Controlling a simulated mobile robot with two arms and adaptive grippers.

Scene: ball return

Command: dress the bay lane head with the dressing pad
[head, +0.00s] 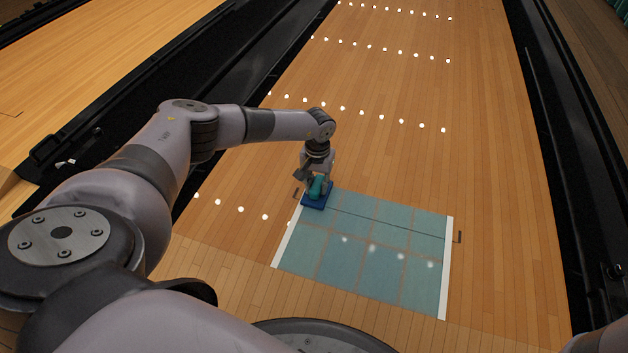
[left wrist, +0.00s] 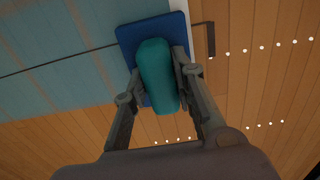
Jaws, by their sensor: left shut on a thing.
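The dressing pad (head: 317,199) is a blue slab with a teal grip on top. My left gripper (head: 316,181) is shut on the teal grip. In the left wrist view the pad (left wrist: 128,40) shows between the two fingers (left wrist: 158,88), its blue slab beneath the teal grip. The bay lane head shows as a teal, gridded patch (head: 385,250) on the wooden lane, with white strips along its left and right sides. The pad is at the patch's far left corner. Whether it touches the surface I cannot tell. My right gripper is not in view.
Rows of white dots (head: 372,48) cross the lane beyond the patch. Dark gutters (head: 240,90) run along both sides of the lane. Small dark corner marks (head: 458,237) stand beside the patch. The lane to the right and beyond is clear.

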